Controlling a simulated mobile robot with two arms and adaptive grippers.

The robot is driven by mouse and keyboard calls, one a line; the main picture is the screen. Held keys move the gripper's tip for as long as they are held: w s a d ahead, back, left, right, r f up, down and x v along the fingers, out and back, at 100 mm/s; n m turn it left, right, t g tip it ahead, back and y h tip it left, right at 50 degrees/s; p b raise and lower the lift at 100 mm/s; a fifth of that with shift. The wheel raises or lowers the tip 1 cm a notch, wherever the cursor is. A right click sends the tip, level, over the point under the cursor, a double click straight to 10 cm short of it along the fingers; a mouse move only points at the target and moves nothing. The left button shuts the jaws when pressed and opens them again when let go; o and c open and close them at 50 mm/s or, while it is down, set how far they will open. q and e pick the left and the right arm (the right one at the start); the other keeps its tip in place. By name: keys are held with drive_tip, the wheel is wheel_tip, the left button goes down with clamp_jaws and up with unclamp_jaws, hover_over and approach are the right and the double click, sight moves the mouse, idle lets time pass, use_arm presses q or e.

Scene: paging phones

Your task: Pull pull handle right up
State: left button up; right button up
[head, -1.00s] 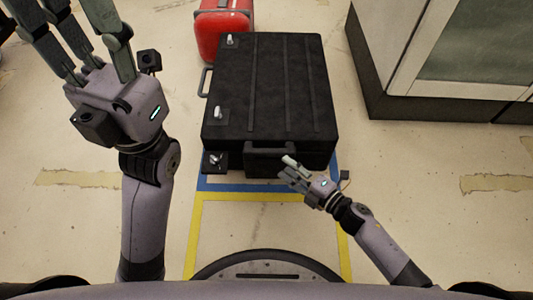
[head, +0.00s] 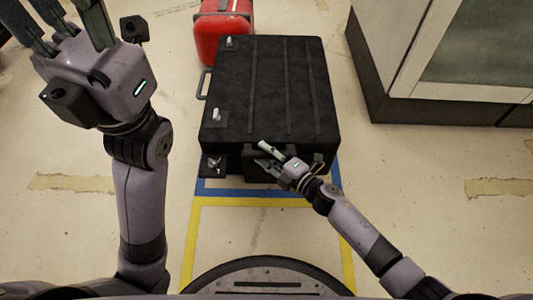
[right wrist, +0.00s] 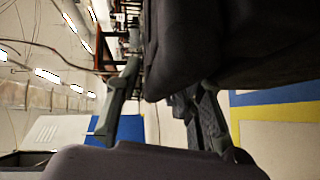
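A black case (head: 285,95) lies flat on the floor, with ridges on its top and metal latches along its left edge. A dark handle (head: 252,166) is on its near side, partly hidden by my right gripper. My right gripper (head: 266,156) is at this near side, its fingers apart around the handle area. In the right wrist view the fingers (right wrist: 165,105) are spread, with the dark case (right wrist: 235,40) above and between them. Contact with the handle cannot be made out. My left gripper (head: 70,22) is open and empty at upper left, its fingertips partly cut off.
A red suitcase (head: 224,30) stands behind the case. A grey cabinet (head: 440,60) stands at the right. Blue tape (head: 265,192) and yellow tape (head: 265,202) mark the floor in front of the case. The floor left and right is clear.

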clamp_jaws()
idle(0.6)
